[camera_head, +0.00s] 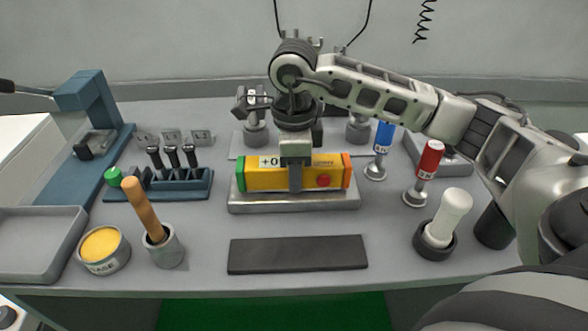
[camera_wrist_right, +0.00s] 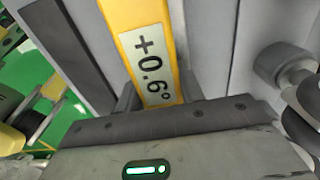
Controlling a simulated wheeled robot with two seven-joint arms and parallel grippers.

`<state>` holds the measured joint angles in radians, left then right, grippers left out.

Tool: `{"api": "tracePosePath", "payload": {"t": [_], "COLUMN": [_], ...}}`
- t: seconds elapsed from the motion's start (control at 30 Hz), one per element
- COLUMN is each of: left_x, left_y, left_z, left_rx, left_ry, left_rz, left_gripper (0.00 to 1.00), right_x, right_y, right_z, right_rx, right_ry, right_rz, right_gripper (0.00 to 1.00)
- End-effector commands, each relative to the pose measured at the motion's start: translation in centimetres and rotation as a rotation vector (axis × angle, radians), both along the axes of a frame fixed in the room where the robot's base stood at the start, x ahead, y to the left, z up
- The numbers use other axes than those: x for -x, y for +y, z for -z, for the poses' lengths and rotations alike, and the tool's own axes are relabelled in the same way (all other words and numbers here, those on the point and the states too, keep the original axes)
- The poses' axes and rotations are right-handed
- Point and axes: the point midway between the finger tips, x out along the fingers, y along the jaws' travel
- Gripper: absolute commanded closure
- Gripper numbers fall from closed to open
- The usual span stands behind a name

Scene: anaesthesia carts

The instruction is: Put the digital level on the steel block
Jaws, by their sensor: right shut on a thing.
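The digital level (camera_head: 265,180) is a yellow bar with orange and green ends, a red button and a display. It lies lengthwise over the steel block (camera_head: 295,206), a flat grey slab at the middle of the bench. The level looks to be at the block's top face; I cannot tell whether it touches. My right gripper (camera_head: 295,178) points down from above and is shut on the level near its middle. In the right wrist view the level (camera_wrist_right: 146,22) runs between the jaws (camera_wrist_right: 158,98), and its display reads about +0.6°. My left gripper is not in view.
A dark flat bar (camera_head: 298,254) lies in front of the block. Left stand a tool rack (camera_head: 165,187), a yellow tin (camera_head: 103,250) and a wooden-handled tool (camera_head: 145,210) in a cup. Right stand blue (camera_head: 383,137) and red (camera_head: 430,158) handled tools and a white-handled one (camera_head: 450,215).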

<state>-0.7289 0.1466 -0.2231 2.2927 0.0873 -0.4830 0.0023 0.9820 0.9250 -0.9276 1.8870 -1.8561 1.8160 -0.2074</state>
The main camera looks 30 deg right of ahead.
Motion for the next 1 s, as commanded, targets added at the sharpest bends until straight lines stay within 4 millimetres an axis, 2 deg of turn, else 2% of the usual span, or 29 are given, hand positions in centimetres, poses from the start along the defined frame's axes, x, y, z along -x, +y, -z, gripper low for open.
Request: {"api": "tracePosePath", "payload": {"t": [0.37,0.4,0.47,0.77,0.87,1.0], "left_x": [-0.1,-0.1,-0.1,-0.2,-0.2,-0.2], "left_y": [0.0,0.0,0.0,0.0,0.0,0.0], "left_z": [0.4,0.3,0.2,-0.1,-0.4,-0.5], "left_rx": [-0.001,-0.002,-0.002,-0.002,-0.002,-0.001], "left_ry": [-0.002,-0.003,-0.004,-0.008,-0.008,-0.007], "left_rz": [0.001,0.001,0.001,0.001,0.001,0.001], "left_gripper": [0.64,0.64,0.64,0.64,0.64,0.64], "right_x": [0.0,0.0,0.0,0.0,-0.1,-0.1], "right_y": [0.0,0.0,0.0,0.0,0.0,0.0], "right_z": [0.6,0.6,0.5,0.3,-0.3,-2.7], "right_rx": [-0.001,0.0,0.0,0.0,-0.001,-0.001], "right_ry": [-0.003,-0.002,-0.001,-0.001,-0.004,-0.008], "right_rz": [0.001,0.001,0.001,0.001,0.001,0.0], "right_gripper": [0.92,0.56,0.4,0.4,0.4,0.4]}}
